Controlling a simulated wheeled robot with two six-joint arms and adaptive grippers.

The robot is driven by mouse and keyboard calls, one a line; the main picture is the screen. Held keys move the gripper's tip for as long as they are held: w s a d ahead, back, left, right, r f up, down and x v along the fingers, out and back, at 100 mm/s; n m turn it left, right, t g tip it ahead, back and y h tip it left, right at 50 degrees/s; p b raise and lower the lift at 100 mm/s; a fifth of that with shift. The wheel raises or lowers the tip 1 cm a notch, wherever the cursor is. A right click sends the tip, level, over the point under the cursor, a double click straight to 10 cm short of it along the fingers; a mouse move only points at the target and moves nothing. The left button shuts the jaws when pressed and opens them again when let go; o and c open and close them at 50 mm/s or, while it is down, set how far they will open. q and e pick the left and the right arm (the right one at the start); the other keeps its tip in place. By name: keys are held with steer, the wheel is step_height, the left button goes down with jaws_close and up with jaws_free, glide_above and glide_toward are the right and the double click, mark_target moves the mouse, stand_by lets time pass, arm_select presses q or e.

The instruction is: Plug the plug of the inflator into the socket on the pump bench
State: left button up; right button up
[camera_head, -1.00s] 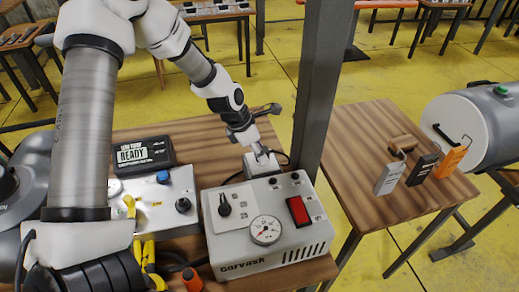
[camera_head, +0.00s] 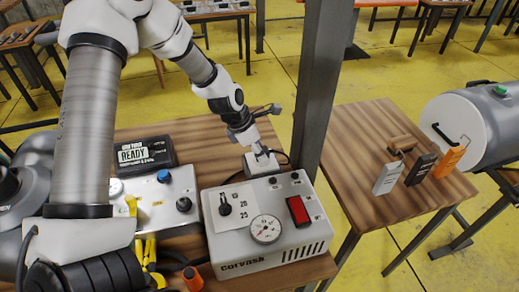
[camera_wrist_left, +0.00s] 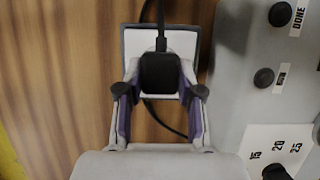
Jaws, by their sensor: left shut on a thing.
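The inflator (camera_head: 232,247) is a white box with a dial, a gauge and a red switch, standing on the wooden pump bench (camera_head: 200,129). The socket (camera_head: 250,163) is a white block behind it; in the left wrist view its white face (camera_wrist_left: 133,45) has a grey rim. My left gripper (camera_head: 262,157) points down at the socket. It is shut on the black plug (camera_wrist_left: 160,72), whose cable runs up and away. The plug overlaps the socket face in the left wrist view; I cannot tell whether it is seated. My right gripper is not in view.
A dark READY display (camera_head: 147,153) and a grey control box (camera_head: 160,203) with a blue knob stand left of the inflator. A grey post (camera_head: 318,90) rises close to the right of my gripper. Another table (camera_head: 355,150) holds several small tags, beside a grey tank (camera_head: 470,125).

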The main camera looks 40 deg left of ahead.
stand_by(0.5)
arm_select(q)
steer(key=shift+p, duration=0.4)
steer(key=shift+f+b, duration=0.45)
steer(key=shift+f, duration=0.15)
steer(key=o, duration=1.1)
steer(key=shift+o, duration=0.2)
steer(key=v, duration=1.2)
